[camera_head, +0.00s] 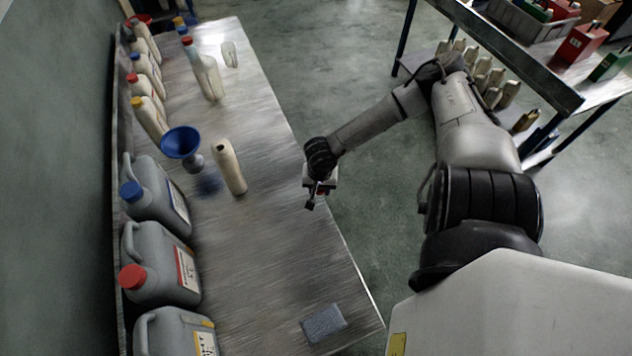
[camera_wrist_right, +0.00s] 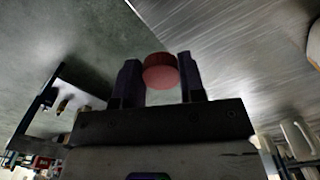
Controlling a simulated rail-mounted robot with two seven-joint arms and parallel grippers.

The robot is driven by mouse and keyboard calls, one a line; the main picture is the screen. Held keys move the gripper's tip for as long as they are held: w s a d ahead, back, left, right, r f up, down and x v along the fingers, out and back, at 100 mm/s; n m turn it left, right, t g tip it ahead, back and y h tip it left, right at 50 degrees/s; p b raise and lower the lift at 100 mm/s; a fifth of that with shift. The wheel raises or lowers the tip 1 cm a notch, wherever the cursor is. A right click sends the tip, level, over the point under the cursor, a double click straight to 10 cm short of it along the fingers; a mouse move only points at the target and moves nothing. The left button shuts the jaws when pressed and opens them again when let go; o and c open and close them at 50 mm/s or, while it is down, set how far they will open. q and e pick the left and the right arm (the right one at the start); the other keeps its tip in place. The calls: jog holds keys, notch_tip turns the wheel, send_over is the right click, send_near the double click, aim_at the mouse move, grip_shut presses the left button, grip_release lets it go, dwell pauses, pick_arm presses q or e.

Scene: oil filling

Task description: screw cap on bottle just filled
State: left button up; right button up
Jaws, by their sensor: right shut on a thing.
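My right gripper (camera_head: 317,193) is at the right edge of the metal table, to the right of an upright cream bottle (camera_head: 231,170) and apart from it. The bottle's top shows a dark opening with no cap on it. In the right wrist view, my right gripper (camera_wrist_right: 158,78) is shut on a red cap (camera_wrist_right: 159,72), which sits between the fingertips. In the head view the cap is mostly hidden by the gripper. My left gripper is not in view.
A blue funnel (camera_head: 181,143) stands just left of the bottle. Grey canisters (camera_head: 160,262) and capped bottles line the table's left side. A grey pad (camera_head: 323,323) lies near the front edge. The metal table (camera_head: 262,265) is clear between bottle and gripper.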

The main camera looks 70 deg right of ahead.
jog(key=w+a+r+n, duration=0.3)
jog(key=w+a+r, duration=0.1)
jog(key=w+a, duration=0.5)
jog(key=w+a+r+n, duration=0.4)
jog(key=a+r, duration=0.2)
jog(key=r, duration=0.2)
jog(key=w+a+r+n, duration=0.3)
jog(key=a+r, duration=0.3)
jog(key=r, duration=0.3)
jog(key=w+a+r+n, duration=0.4)
jog(key=a+r+n, duration=0.1)
jog(key=r, duration=0.3)
jog(key=shift+w+a+r+n, duration=0.3)
jog(key=shift+a, duration=0.3)
